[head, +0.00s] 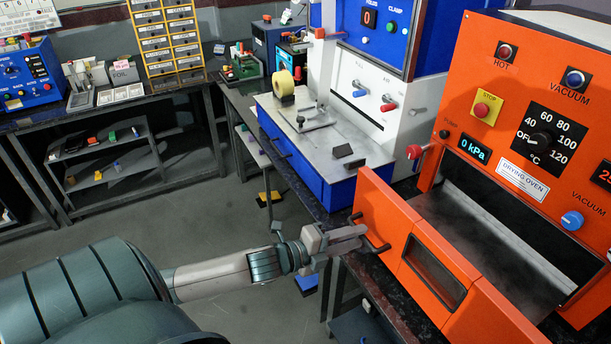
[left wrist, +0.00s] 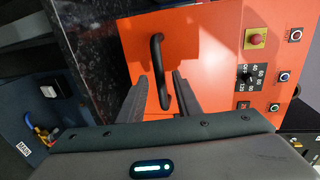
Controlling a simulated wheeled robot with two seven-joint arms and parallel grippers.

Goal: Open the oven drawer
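The oven drawer (head: 398,236) is an orange front with a dark window, standing out from the orange drying oven (head: 513,115), with the grey interior showing behind it. A black bar handle (head: 376,245) is on its left part. My left gripper (head: 362,237) is at this handle. In the left wrist view the handle (left wrist: 155,52) runs down between my two dark fingers (left wrist: 168,78), nearer the left finger. A gap shows between the fingers, so the gripper looks open around the handle. Whether a finger touches it, I cannot tell. My right gripper is in neither view.
A blue and white press machine (head: 300,150) with a tape roll (head: 284,83) stands left of the oven. The dark bench edge (head: 372,290) runs below the drawer. A shelf (head: 105,160) stands at the left.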

